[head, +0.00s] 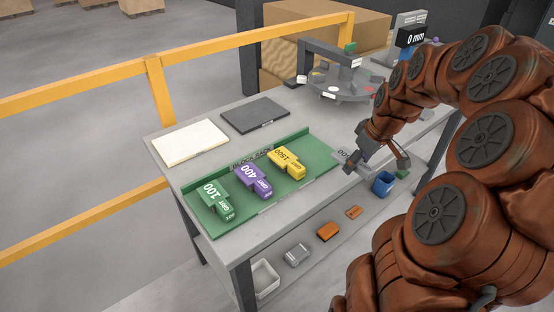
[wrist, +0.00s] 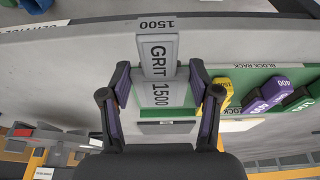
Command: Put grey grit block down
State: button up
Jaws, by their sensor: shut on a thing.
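The grey grit block (wrist: 160,60), stepped and marked "GRIT 1500", is between the two purple-padded fingers of my gripper (wrist: 160,92) in the wrist view. The fingers are shut on its sides. In the head view, my gripper (head: 366,160) is at the right end of the green block rack (head: 215,225), and part of the grey block (head: 344,157) shows beside it. I cannot tell whether the block touches the surface below. Green (head: 215,197), purple (head: 252,180) and yellow (head: 286,162) grit blocks sit in the rack, left of my gripper.
A white slab (head: 190,143) and dark slab (head: 255,115) lie behind the rack. A round turntable fixture (head: 335,85) stands at the back. A lower shelf holds a white bin (head: 264,279) and small items.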

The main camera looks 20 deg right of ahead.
jog(key=p, duration=0.4)
send_over(313, 152)
jog(key=shift+s+d+f, duration=0.15)
jog(key=shift+s+f, duration=0.25)
jog(key=shift+f, duration=0.25)
jog(key=shift+f+p, duration=0.95)
jog(key=shift+f, duration=0.85)
jog(key=shift+f, duration=0.2)
jog(key=o, duration=1.4)
jog(key=shift+r, duration=0.1)
